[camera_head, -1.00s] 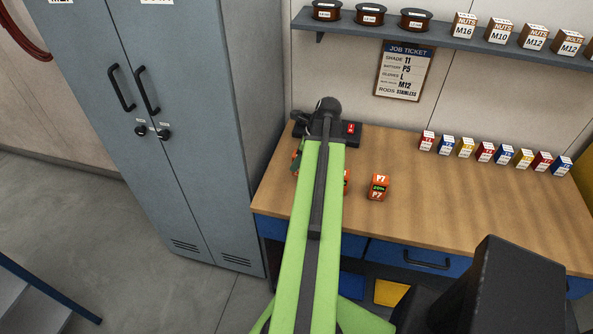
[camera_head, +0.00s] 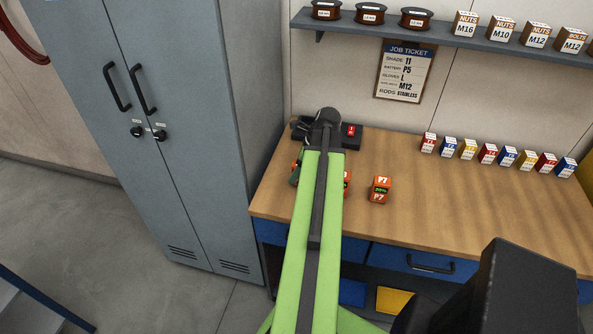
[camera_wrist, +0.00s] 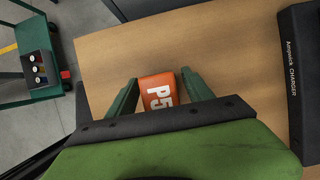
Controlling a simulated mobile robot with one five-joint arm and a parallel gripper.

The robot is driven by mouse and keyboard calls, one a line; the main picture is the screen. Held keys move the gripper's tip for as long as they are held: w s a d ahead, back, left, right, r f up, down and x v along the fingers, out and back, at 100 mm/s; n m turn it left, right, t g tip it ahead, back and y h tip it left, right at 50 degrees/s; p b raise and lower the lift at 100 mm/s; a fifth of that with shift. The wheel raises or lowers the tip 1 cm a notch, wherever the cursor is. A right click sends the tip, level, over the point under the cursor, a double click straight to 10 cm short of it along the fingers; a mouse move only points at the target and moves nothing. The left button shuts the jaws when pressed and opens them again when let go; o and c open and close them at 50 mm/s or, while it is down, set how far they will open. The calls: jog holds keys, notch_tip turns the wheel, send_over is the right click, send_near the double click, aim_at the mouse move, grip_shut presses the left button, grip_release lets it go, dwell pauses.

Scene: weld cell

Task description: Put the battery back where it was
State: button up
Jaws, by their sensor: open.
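An orange battery marked P5 (camera_wrist: 158,93) lies between the fingers of my gripper (camera_wrist: 160,80) in the wrist view. The fingers are open, one on each side of it; I cannot tell whether either touches it. In the head view my arm hides most of the gripper. The black charger (camera_head: 352,137) stands at the back left of the bench, and its edge shows at the right of the wrist view (camera_wrist: 297,75). Another orange battery, marked P7 (camera_head: 380,190), stands right of my arm. An orange piece (camera_head: 347,182) beside the arm is mostly hidden.
The wooden bench (camera_head: 450,205) has free room to the right. A row of small coloured boxes (camera_head: 488,153) stands at its back. A job ticket (camera_head: 404,70) on the wall lists battery P5. A grey cabinet (camera_head: 190,130) stands left. A green cart (camera_wrist: 35,75) shows in the wrist view.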

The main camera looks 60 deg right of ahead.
jog(key=shift+r, duration=0.15)
jog(key=shift+r+p, duration=0.3)
jog(key=shift+p, duration=0.15)
jog(key=p+v, duration=1)
jog(key=v, duration=0.1)
jog(key=shift+r, duration=0.2)
jog(key=shift+s, duration=0.15)
